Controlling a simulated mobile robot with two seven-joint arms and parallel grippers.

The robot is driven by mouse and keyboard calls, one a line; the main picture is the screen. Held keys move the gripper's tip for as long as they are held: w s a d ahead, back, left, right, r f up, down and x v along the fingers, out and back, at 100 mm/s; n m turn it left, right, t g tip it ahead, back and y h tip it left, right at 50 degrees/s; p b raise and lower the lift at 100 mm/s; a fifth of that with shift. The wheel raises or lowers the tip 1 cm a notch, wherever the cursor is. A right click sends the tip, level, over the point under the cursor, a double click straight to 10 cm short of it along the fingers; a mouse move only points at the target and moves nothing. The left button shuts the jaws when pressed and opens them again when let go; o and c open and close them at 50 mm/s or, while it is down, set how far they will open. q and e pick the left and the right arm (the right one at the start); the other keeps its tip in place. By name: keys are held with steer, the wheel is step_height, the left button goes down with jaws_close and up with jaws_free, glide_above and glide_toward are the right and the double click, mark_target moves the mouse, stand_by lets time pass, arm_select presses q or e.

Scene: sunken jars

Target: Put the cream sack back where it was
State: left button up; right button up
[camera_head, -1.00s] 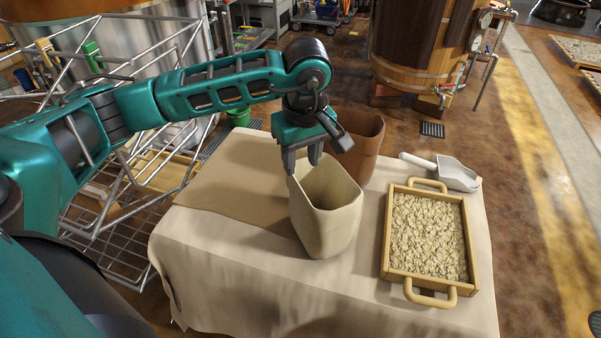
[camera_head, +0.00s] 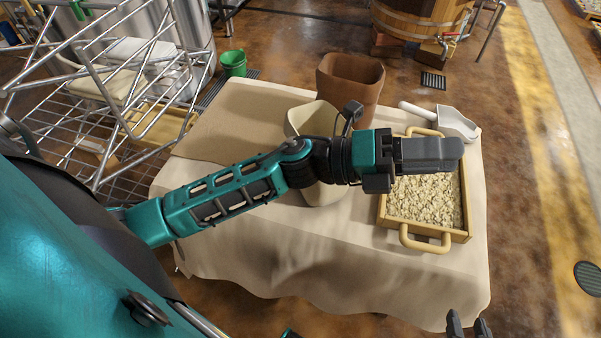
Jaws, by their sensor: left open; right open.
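The cream sack (camera_head: 312,117) stands open-topped and upright on the cloth-covered table (camera_head: 275,258), just in front of a taller brown sack (camera_head: 350,90). My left forearm crosses in front of the cream sack and hides its middle; its rim and lower end show. My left gripper (camera_head: 456,153) is open and empty, pointing right above the tray of oats, apart from the sack. Its fingers overlap in this view. My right gripper (camera_head: 470,325) shows only as two spread dark fingertips at the bottom edge, open and empty, in front of the table.
A wooden tray (camera_head: 466,208) of oats with two handles sits on the right of the table, with a white scoop (camera_head: 455,122) behind it. A flat brown cloth (camera_head: 235,120) covers the table's back left, which is clear. A metal rack (camera_head: 130,75) stands left of the table.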

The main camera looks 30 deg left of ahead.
arm_select(q)
steer(key=w+a+f+n+t+y, duration=0.2)
steer(key=a+f+n+t+y, duration=0.8)
steer(key=n, duration=1.1)
steer(key=s+a+f+n+g+y, duration=0.2)
steer(key=s+f+n, duration=0.3)
steer(key=f, duration=0.3)
steer(key=s+a+f+n+g+y, duration=0.3)
steer(key=s+f+n+g+y, duration=0.2)
steer(key=f+n, duration=0.2)
steer(key=shift+s+a+f, duration=0.2)
steer(key=shift+a+f, duration=0.15)
steer(key=shift+f, duration=0.5)
steer(key=shift+r, duration=0.1)
steer(key=shift+a+r+y+p, duration=0.1)
steer(key=shift+r+y+p, duration=0.2)
steer(key=shift+r+p, duration=0.65)
